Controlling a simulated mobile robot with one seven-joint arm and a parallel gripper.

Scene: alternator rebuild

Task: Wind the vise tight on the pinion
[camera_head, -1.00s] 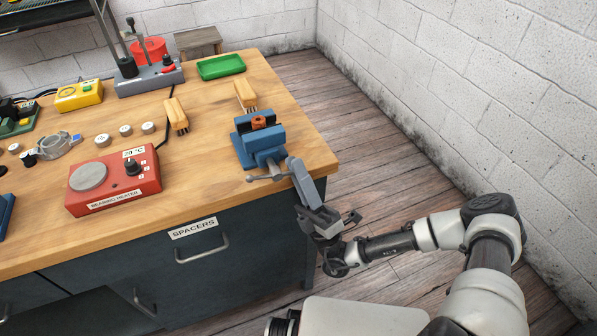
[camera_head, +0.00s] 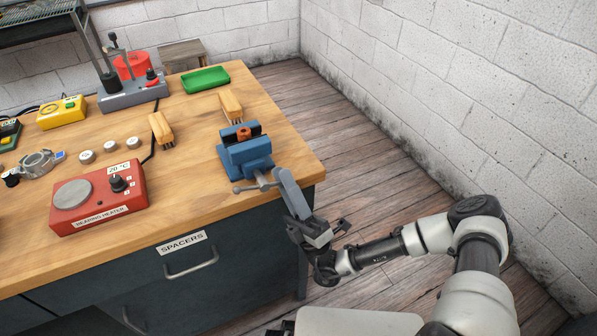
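The blue vise (camera_head: 246,158) stands at the right front corner of the wooden bench. The pinion (camera_head: 243,134), a small copper-brown part, sits between its jaws; I cannot tell how tightly. The vise's grey screw and cross handle (camera_head: 248,187) stick out toward the bench's front edge. My gripper (camera_head: 316,232) is in front of the bench corner, below the bench top. A long grey bar (camera_head: 292,193) reaches from it up to beside the handle's right end. I cannot tell whether bar and handle touch, or whether the fingers are open or shut.
A wooden-handled brush (camera_head: 231,106) lies behind the vise, another (camera_head: 161,129) to its left. The red bearing heater (camera_head: 98,196) is at the front left. A green tray (camera_head: 205,79) is at the back. A drawer labelled SPACERS (camera_head: 186,262) is under the bench top. Floor is free on the right.

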